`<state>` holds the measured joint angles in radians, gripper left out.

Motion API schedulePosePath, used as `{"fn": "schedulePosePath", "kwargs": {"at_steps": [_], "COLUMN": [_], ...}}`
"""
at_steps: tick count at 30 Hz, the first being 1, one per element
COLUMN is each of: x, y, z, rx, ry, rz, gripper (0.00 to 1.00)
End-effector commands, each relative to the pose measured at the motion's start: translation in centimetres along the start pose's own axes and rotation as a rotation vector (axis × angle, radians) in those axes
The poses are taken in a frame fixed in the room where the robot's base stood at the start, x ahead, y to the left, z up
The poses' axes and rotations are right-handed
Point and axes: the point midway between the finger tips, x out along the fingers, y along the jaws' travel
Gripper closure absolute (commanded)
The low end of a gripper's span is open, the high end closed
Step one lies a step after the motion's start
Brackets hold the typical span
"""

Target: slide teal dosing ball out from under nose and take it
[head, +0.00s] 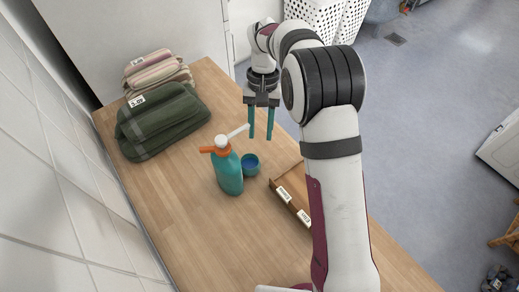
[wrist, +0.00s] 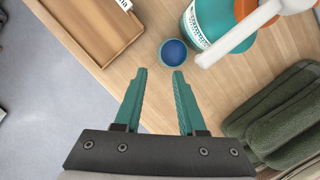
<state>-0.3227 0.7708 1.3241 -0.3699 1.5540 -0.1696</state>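The teal dosing ball (head: 250,164), a small open cup shape with a blue inside, stands on the wooden counter right of a teal pump bottle (head: 229,174). The bottle's white nozzle (head: 238,131) sticks out toward the upper right, above and near the ball. In the wrist view the ball (wrist: 173,53) lies just beyond the fingertips, and the nozzle (wrist: 240,36) ends to its right. My gripper (head: 260,137) points down, its teal fingers apart and empty. It is above the counter, behind the ball in the head view. The wrist view also shows the fingers open (wrist: 159,72).
A wooden tray (head: 290,190) with labels stands right of the ball. Folded green towels (head: 160,120) and striped towels (head: 153,70) lie at the back left. A tiled wall (head: 70,190) borders the counter's left. Bare counter lies in front of the bottle.

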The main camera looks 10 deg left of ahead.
Motion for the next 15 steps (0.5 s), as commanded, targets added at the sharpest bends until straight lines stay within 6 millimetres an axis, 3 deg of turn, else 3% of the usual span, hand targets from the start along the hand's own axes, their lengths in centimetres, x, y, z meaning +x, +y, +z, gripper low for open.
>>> {"fn": "schedulePosePath", "kwargs": {"at_steps": [9,15], "x": [6.4,9.7], "y": [0.0,0.0], "z": [0.1,0.1], "rx": [0.001,0.001], "ry": [-0.003,-0.001], "rz": [0.0,0.0], "gripper": [0.6,0.6]}}
